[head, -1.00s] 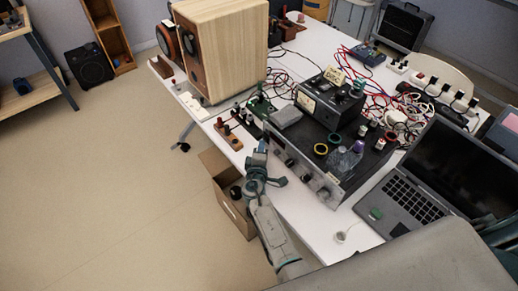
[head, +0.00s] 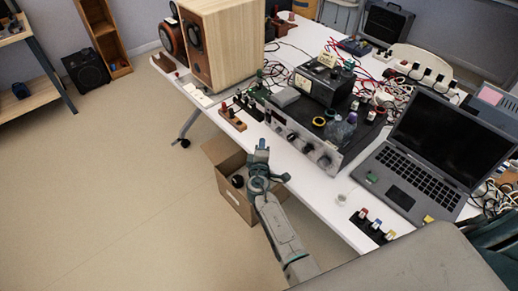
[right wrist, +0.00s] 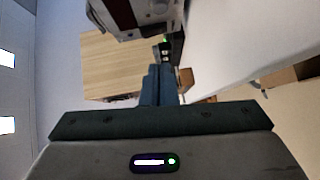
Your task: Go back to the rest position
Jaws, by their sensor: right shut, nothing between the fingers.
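My right gripper (head: 261,149) is shut and empty. In the head view it is just off the table's near edge, above the rim of a cardboard box (head: 236,205) on the floor. In the right wrist view its closed fingers (right wrist: 160,76) point toward a wooden speaker box seen tilted, with nothing between them. The grey front of an amplifier (head: 305,140) stands on the table beyond the gripper, apart from it. My left gripper is not in view.
The white table (head: 325,188) holds a wooden speaker (head: 228,45), a meter (head: 325,80), tangled cables and an open laptop (head: 425,165). Small coloured connectors (head: 372,226) lie near its front edge. The floor (head: 110,170) at left is clear. A black speaker (head: 84,70) stands by the wall.

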